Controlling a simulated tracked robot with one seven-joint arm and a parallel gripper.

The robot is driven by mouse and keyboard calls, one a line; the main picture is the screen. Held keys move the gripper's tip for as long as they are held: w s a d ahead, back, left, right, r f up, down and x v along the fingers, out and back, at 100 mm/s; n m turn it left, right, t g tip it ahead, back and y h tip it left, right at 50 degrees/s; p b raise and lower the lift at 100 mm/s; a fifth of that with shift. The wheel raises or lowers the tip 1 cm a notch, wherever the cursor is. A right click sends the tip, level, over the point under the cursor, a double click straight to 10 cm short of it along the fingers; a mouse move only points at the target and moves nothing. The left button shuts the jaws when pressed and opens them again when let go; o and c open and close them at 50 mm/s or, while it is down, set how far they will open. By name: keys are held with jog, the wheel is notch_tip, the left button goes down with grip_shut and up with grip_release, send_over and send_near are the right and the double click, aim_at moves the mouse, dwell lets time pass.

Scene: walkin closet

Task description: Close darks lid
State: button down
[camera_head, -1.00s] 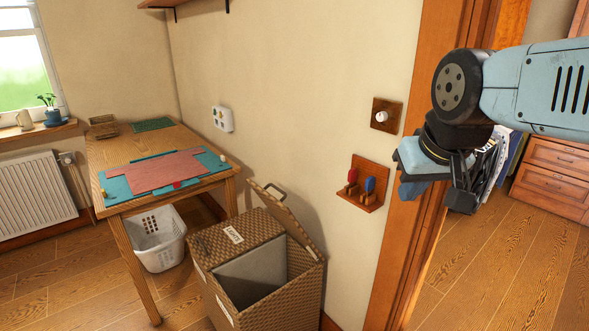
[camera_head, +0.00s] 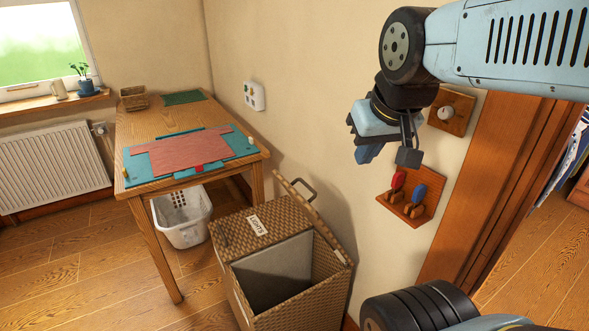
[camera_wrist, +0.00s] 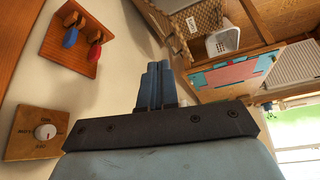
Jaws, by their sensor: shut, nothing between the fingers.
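A woven hamper (camera_head: 262,285) stands on the floor against the wall. Its left lid (camera_head: 257,226), labelled "LIGHTS", is down. Its other lid, the darks lid (camera_head: 318,222), stands open, tilted up toward the wall, with a dark handle at its top edge. The compartment below it is open, with a grey divider inside. My gripper (camera_head: 368,154) is up in the air, above and right of the open lid and apart from it. In the wrist view its blue fingers (camera_wrist: 157,85) are together and empty. Part of the hamper (camera_wrist: 190,14) shows at the top of that view.
A wooden table (camera_head: 165,120) with teal and pink sheets stands left of the hamper, a white basket (camera_head: 182,217) beneath it. A door frame (camera_head: 500,190) is right.

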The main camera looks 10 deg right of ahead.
jog(key=shift+d, duration=0.15)
jog(key=shift+w, duration=0.1)
jog(key=w+f+m+g, duration=0.25)
jog(key=w+m, duration=0.55)
jog(key=w, duration=0.8)
jog(key=w+d+f+m+g+y, duration=0.1)
jog(key=w+f+m+g, duration=0.2)
jog(key=w, duration=0.4)
jog(key=w+d+f+m, duration=0.2)
jog(key=w+f+m, duration=0.1)
jog(key=w+f, duration=0.25)
jog(key=a+f, duration=0.3)
jog(key=f, duration=0.9)
jog(key=shift+a+m, duration=0.4)
jog(key=shift+f, duration=0.1)
